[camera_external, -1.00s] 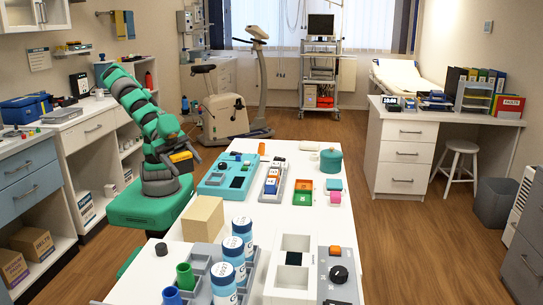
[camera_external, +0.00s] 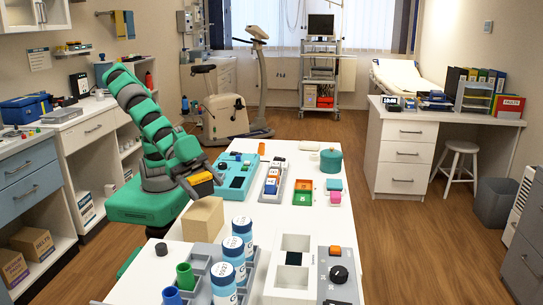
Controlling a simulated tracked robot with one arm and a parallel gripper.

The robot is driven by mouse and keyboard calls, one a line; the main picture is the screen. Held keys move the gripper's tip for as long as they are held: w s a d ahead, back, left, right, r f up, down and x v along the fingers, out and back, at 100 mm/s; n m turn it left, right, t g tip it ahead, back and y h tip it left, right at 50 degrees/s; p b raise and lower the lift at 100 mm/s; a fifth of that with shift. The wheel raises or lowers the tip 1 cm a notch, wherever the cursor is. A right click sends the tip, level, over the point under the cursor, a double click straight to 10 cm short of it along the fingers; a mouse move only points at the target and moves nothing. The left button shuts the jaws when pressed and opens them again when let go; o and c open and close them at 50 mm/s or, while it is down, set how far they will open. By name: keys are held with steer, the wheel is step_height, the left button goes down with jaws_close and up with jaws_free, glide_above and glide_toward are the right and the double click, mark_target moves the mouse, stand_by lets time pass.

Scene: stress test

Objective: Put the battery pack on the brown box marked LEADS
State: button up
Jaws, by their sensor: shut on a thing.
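My gripper (camera_external: 200,171) is at the end of the green arm, pointing down over the left side of the white table. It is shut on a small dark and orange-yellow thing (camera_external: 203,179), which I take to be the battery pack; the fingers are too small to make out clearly. A plain tan-brown box (camera_external: 203,220) stands on the table's left edge. The held thing is just above and behind its top in the picture; I cannot tell whether they touch. No LEADS marking can be read on this box from here.
On the white table (camera_external: 283,226) are a teal tray (camera_external: 236,178) right of the gripper, white-and-blue bottles (camera_external: 228,285) in a grey rack in front, and a device with a black knob (camera_external: 338,274). Other brown boxes (camera_external: 32,243) sit on the low left shelf.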

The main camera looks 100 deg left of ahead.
mark_target(204, 195)
steer(key=shift+f+b, duration=0.65)
steer(key=shift+f, duration=1.2)
steer(key=o, duration=1.6)
steer(key=shift+o, duration=0.2)
steer(key=shift+r, duration=0.1)
steer(key=p+v, duration=0.1)
steer(key=v, duration=1.1)
steer(key=shift+p, duration=0.3)
steer(key=shift+w, duration=0.1)
